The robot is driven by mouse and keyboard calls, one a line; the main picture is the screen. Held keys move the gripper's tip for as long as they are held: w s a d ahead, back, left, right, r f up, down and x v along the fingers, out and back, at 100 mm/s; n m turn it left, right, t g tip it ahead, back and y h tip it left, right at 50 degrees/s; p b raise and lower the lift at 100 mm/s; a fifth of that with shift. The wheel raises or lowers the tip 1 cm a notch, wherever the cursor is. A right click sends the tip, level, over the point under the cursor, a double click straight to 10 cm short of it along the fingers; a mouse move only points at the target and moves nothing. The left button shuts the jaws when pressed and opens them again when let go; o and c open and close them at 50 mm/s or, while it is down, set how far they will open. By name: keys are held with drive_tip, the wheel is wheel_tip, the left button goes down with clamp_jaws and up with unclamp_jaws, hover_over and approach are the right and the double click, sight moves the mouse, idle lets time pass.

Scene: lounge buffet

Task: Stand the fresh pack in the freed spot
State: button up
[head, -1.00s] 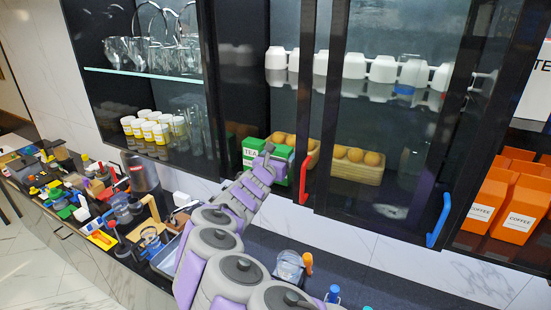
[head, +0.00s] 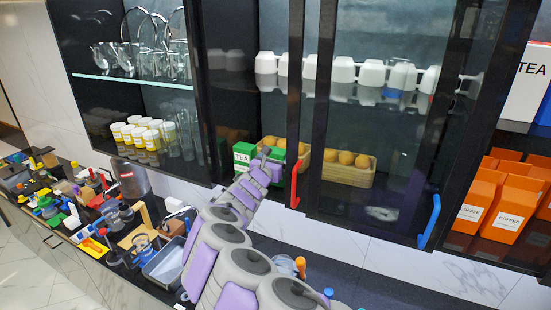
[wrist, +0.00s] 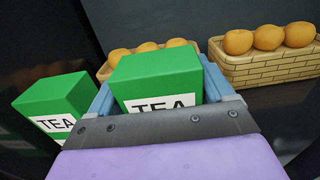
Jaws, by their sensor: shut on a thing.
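My gripper (wrist: 160,84) is shut on a green pack with a white TEA label (wrist: 155,72), its blue fingers on both sides. The held pack also shows in the head view (head: 277,148), partly behind my gripper (head: 264,160), inside the open middle part of the cabinet. It looks upright; I cannot tell whether its base touches the shelf. A second green TEA pack (wrist: 52,100) stands just left of it, with a small gap, and shows in the head view too (head: 243,152).
A basket of oranges (wrist: 103,72) is right behind the held pack. Another orange basket (wrist: 270,70) is to the right. A red-handled door edge (head: 294,186) stands close right of my gripper. White cups (head: 343,70) hang above. Orange coffee packs (head: 487,205) are far right.

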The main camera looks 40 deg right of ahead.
drive_tip(key=shift+d+f, duration=0.2)
drive_tip(key=shift+f, duration=0.25)
drive_tip(key=o, duration=1)
drive_tip(key=shift+a, duration=0.15)
drive_tip(key=shift+r, duration=0.15)
drive_tip(key=shift+r+p, duration=0.4)
drive_tip(key=shift+r, duration=5.95)
